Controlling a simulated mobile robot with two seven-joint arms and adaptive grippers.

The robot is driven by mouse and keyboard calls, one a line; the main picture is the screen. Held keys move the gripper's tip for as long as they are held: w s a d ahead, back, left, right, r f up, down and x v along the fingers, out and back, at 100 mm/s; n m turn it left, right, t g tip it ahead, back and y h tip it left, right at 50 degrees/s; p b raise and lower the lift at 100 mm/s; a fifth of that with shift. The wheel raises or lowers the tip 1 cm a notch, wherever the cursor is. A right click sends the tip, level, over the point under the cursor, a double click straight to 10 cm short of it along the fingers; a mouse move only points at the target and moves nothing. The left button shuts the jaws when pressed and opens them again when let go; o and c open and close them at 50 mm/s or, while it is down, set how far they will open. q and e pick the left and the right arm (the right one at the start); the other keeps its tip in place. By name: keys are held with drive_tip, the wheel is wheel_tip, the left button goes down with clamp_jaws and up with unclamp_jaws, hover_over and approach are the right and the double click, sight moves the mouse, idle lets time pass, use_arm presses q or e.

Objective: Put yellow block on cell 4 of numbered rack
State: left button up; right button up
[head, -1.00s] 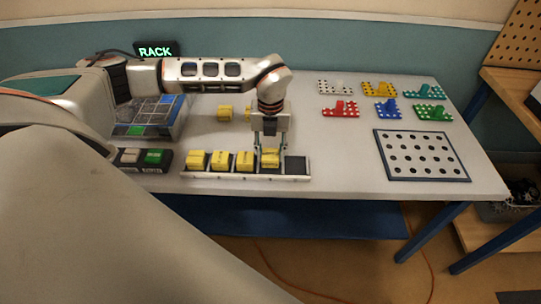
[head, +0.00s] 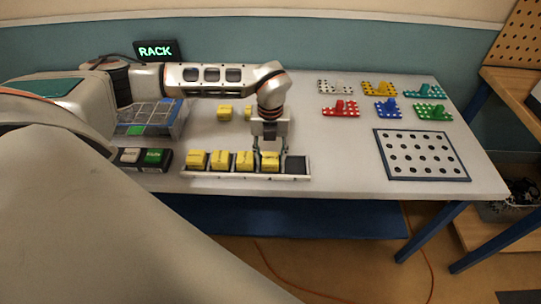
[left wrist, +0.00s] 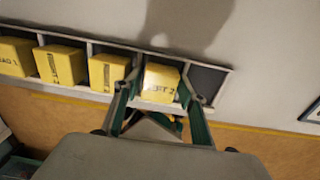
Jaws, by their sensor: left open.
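The numbered rack (head: 245,177) is a long pale tray near the table's front edge. Yellow blocks sit in its cells from the left, and the rightmost cell (head: 297,166) is dark and empty. The yellow block (head: 270,162) beside that empty cell sits between the fingers of my left gripper (head: 270,147). The cell numbers are too small to read. My right gripper is not in view.
Two more yellow blocks (head: 224,112) stand behind the rack, one partly hidden by my arm. A perforated board (head: 422,155) and coloured studded pieces (head: 340,108) lie to the right. A button box (head: 142,158) stands left of the rack. The table between rack and board is clear.

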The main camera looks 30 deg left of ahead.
sight(270, 156)
use_arm(q)
wheel_tip(270, 156, up, 12)
idle(0.4)
idle(0.5)
